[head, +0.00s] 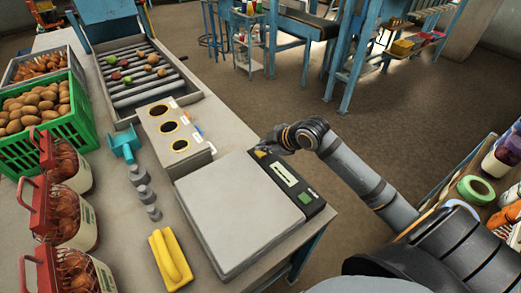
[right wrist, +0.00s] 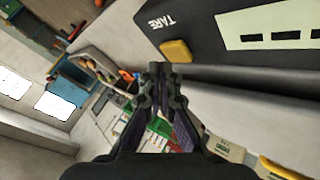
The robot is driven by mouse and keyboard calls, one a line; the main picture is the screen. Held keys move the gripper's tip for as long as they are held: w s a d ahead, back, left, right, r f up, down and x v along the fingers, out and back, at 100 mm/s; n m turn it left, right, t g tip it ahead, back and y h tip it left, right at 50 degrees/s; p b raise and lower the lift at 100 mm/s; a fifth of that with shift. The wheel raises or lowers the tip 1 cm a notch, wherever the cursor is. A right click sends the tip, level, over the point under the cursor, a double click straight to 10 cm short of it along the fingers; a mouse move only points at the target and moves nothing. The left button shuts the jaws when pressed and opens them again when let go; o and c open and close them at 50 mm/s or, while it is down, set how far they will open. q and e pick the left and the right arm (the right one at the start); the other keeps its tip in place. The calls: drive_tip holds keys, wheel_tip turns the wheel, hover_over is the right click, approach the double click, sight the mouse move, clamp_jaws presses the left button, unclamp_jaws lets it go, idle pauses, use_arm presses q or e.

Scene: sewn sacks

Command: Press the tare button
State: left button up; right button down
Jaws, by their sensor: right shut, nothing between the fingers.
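The bench scale has a grey weighing plate (head: 238,215) and a dark console (head: 318,207) along its right side. The console carries a pale display (head: 283,174) and a green button (head: 305,197). In the right wrist view the yellow tare button (right wrist: 176,51) sits beside the white word TARE (right wrist: 158,22) and the display (right wrist: 265,28). My right gripper (head: 268,146) is shut and empty at the console's far end. In the right wrist view its fingertips (right wrist: 158,68) appear just beside the yellow button; I cannot tell whether they touch it. My left gripper is not in view.
A green crate of potatoes (head: 58,130) and red-handled jars (head: 70,165) stand farther left.

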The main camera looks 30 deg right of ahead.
sight(262, 154)
drive_tip(key=shift+r, duration=0.15)
wheel_tip(262, 154, up, 5)
drive_tip(key=p, duration=0.5)
idle(0.4)
idle(0.4)
